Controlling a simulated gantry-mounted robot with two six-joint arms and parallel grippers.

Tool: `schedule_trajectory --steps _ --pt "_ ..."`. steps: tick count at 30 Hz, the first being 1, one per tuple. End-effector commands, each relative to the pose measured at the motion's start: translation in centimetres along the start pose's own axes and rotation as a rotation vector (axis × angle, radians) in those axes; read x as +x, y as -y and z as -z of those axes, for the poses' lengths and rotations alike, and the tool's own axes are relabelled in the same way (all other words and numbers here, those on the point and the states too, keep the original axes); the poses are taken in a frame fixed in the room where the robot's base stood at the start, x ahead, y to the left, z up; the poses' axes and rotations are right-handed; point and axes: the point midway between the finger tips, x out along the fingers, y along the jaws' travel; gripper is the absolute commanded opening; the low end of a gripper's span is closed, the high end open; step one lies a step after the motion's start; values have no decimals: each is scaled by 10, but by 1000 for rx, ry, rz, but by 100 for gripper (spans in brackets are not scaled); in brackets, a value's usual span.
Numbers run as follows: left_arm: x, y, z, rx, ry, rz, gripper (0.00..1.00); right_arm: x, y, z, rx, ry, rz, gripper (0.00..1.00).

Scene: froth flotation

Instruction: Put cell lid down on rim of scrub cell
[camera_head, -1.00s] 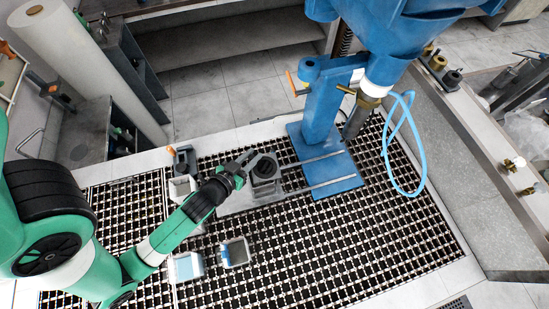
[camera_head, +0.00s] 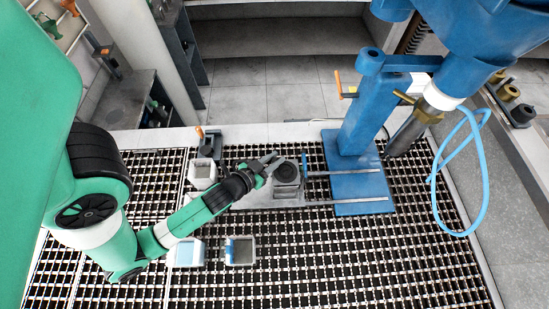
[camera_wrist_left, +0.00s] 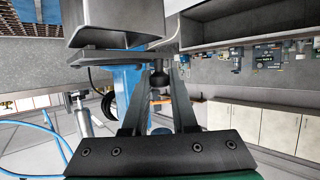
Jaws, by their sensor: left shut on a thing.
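The scrub cell (camera_head: 288,190) is a grey box in the middle of the grid, left of the blue stand, with a dark round shape on top. My left gripper (camera_head: 275,161) is at the upper left edge of that top. In the left wrist view, the gripper (camera_wrist_left: 158,85) is shut on the dark knob (camera_wrist_left: 159,77) of the cell lid (camera_wrist_left: 108,57), a flat grey plate. The plate lies close along the grey cell body (camera_wrist_left: 115,18); I cannot tell whether it touches the rim. My right gripper is not in view.
A blue stand (camera_head: 362,178) with two metal rails is just right of the cell. A light blue hose (camera_head: 436,185) hangs farther right. Small square containers stand left (camera_head: 203,172) and front left (camera_head: 240,252). The front right grid is clear.

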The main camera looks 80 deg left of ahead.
Motion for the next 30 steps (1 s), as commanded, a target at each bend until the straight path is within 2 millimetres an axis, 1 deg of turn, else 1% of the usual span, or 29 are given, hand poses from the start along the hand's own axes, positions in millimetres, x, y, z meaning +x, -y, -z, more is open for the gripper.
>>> schedule_trajectory --steps 1,13,21,22,27,30 --pt "2 0 -4 0 -1 0 0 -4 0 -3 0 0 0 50" --pt "2 0 -4 0 -1 0 0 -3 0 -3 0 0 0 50" --pt "4 0 -9 0 -1 0 0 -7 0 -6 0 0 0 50" --pt "4 0 -8 0 -1 0 31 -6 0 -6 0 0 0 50" --pt "3 0 -8 0 -1 0 61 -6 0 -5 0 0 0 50" --pt "3 0 -8 0 -1 0 61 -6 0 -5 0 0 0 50"
